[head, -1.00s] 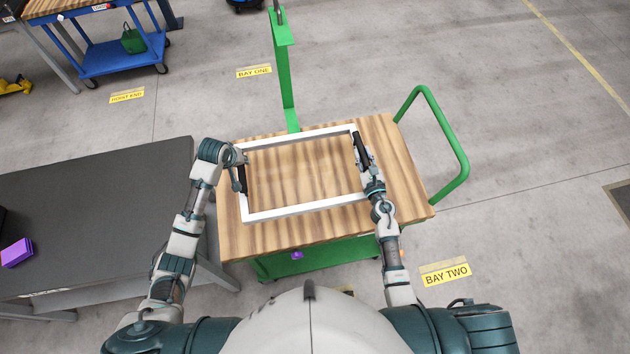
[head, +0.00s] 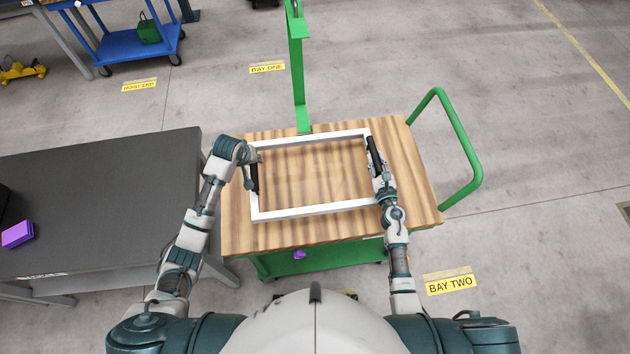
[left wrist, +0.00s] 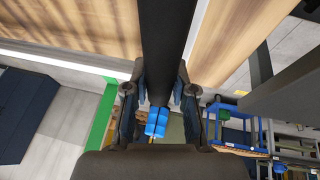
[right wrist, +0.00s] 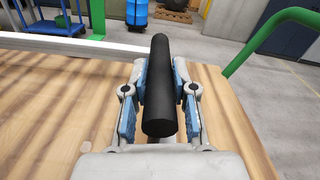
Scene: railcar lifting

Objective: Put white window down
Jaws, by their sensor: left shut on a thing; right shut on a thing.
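The white window (head: 318,209) is an open rectangular frame over the wooden top of a green cart (head: 412,190). It looks roughly level; whether it touches the wood I cannot tell. My left gripper (head: 252,164) is shut on the black handle at its left side, which fills the middle of the left wrist view (left wrist: 167,40). My right gripper (head: 377,168) is shut on the black handle (head: 375,150) at its right side. That handle lies between the fingers in the right wrist view (right wrist: 162,95), with a white bar of the window (right wrist: 75,43) beyond.
A green post (head: 298,75) rises at the cart's far edge, close to the window. A green push handle (head: 462,140) curves out at right. A dark table (head: 90,195) with a purple block (head: 17,234) stands at left. A blue cart (head: 140,50) is farther back.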

